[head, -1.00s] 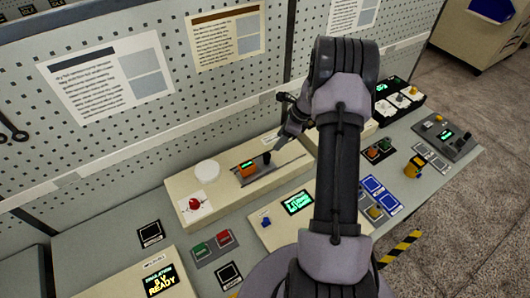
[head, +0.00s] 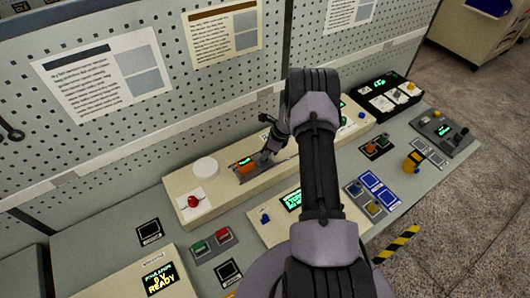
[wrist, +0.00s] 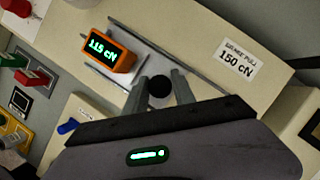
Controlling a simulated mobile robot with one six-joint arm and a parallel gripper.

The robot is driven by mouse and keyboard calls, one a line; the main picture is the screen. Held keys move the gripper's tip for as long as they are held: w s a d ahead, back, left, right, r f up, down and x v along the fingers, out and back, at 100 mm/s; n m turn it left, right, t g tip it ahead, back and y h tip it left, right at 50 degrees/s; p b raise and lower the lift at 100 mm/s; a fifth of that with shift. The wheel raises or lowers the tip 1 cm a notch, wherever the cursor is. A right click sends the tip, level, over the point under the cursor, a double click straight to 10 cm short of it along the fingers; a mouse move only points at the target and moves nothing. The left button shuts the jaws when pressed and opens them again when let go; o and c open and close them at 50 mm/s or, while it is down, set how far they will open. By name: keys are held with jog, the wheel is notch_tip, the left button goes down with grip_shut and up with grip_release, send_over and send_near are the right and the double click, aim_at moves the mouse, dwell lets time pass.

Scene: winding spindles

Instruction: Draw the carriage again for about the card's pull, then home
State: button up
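The carriage is an orange block (head: 246,168) with a lit display on a grey slide plate, on top of the long cream unit. In the wrist view the carriage (wrist: 108,50) reads 115 cN. A black round knob (wrist: 160,88) stands beside it on the slide. My gripper (wrist: 162,82) has its two fingers on either side of this knob, very close to it. I cannot tell whether they press on it. In the head view my gripper (head: 268,150) is low over the slide. The card (wrist: 235,62) reads "BRAKE PULL 150 cN".
A white disc (head: 205,167) and a red knob (head: 194,201) are on the unit's left part. A cream box with a green display (head: 292,200) stands in front. Red and green buttons (head: 212,241) lie nearer. The pegboard wall (head: 110,130) rises behind.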

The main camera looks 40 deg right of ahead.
grip_shut()
dwell(1.1)
